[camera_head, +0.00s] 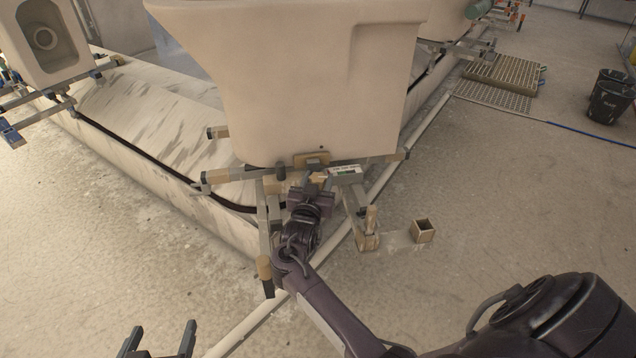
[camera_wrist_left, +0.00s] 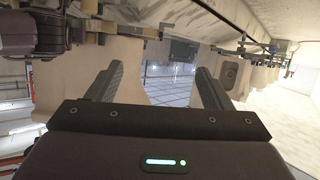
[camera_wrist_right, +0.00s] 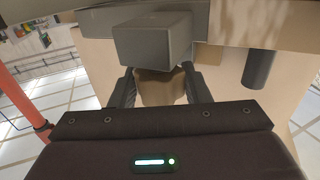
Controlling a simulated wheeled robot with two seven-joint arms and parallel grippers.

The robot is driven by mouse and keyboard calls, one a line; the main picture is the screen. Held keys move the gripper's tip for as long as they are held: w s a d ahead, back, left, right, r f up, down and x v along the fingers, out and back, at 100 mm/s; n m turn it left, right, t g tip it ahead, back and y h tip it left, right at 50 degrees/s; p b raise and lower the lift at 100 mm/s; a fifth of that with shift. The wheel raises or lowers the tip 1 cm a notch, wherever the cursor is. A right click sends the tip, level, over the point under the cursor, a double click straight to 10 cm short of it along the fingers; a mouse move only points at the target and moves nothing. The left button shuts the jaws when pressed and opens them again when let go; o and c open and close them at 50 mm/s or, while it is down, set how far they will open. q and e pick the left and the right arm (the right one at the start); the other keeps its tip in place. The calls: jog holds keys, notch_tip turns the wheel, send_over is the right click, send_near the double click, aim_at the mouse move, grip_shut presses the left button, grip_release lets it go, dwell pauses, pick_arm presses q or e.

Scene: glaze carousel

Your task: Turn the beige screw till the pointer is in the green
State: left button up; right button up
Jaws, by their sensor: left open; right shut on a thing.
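My right gripper (camera_head: 315,186) is under the front edge of the large beige ceramic basin, at the carrier frame. In the right wrist view its fingers (camera_wrist_right: 160,92) are shut on a beige-brown rounded piece, which looks like the beige screw (camera_wrist_right: 160,86). A grey block above hides its upper part. A small pale gauge (camera_head: 345,172) with a green patch sits just right of the right gripper in the head view. Its pointer is too small to make out. My left gripper (camera_head: 160,342) is open and empty at the bottom left, well away from the frame.
The basin (camera_head: 290,80) rests on the carrier's bars (camera_head: 230,173). A wooden-ended post (camera_head: 371,220) and a small square box (camera_head: 422,230) stand right of my right arm. A pale floor rail (camera_head: 395,155) runs past. Open floor lies left and right.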

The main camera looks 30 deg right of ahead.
pick_arm(q)
jog(key=shift+w+d+r+t+h, duration=0.15)
jog(key=shift+w+r+t, duration=0.15)
jog(key=shift+r, duration=0.4)
jog(key=shift+w+a+r+t+h, duration=0.1)
jog(key=shift+w+r+t, duration=0.1)
jog(key=shift+r+t, duration=0.35)
jog(key=shift+w+d+r+t+h, duration=0.15)
jog(key=shift+w+r+t, duration=0.1)
jog(key=shift+r, duration=0.55)
pick_arm(e)
jog(key=shift+m+g+h, duration=0.5)
jog(key=shift+g, duration=0.1)
pick_arm(q)
jog(key=shift+a, duration=0.1)
pick_arm(e)
jog(key=o, duration=1)
jog(key=shift+c, duration=0.2)
